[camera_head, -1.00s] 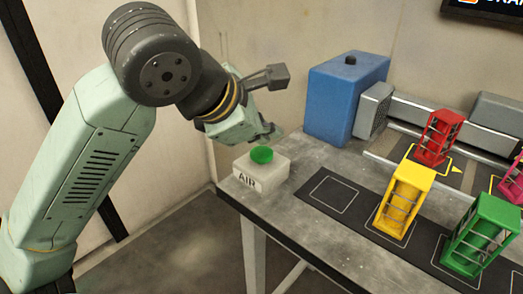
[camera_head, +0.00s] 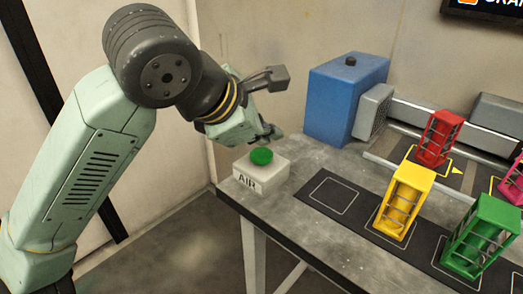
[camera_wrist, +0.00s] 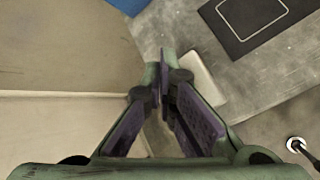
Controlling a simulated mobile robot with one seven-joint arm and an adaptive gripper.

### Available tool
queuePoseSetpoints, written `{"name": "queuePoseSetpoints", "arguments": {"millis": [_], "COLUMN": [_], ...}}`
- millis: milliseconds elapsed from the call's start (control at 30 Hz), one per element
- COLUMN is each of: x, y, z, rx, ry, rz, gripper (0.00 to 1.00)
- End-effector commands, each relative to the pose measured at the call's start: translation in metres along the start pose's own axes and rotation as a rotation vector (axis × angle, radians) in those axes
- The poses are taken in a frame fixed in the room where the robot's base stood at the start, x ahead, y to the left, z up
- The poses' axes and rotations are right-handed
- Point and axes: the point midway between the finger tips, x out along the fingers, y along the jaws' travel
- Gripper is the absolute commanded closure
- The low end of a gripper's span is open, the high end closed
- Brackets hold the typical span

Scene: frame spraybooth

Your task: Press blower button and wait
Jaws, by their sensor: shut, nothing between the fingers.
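The green blower button (camera_head: 262,156) sits on top of a white box marked AIR (camera_head: 247,184) at the table's near left corner. My gripper (camera_head: 272,135) is shut and empty, just above and slightly behind the button. I cannot tell for certain whether the fingertips touch it. In the wrist view my shut gripper (camera_wrist: 165,68) is over the left side of the white box (camera_wrist: 204,75), and the fingers hide the green button. The blue blower unit (camera_head: 335,105) with a grey vented outlet (camera_head: 373,110) stands behind on the table.
A dark mat (camera_head: 312,200) with outlined squares runs along the table front; its leftmost square is empty. A yellow frame (camera_head: 409,178) and a green frame (camera_head: 487,206) stand on it. A red frame (camera_head: 437,138) stands farther back by a rail. The wall is close behind my gripper.

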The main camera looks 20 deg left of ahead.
Motion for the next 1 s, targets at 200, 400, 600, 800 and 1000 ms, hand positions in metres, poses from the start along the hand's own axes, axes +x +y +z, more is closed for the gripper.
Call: {"name": "queuePoseSetpoints", "arguments": {"millis": [200, 400, 600, 800, 1000], "x": [0.0053, 0.0059, 0.0056, 0.0066, 0.0082], "y": [-0.0039, -0.0044, -0.0042, -0.0048, -0.006], "z": [-0.0038, -0.0043, -0.0041, -0.0048, -0.006], "rx": [0.0, 0.0, 0.0, 0.0, 0.0], "ry": [0.0, 0.0, 0.0, 0.0, 0.0], "rz": [0.0, 0.0, 0.0, 0.0, 0.0], "gripper": [1.0, 1.0, 1.0, 1.0, 1.0]}}
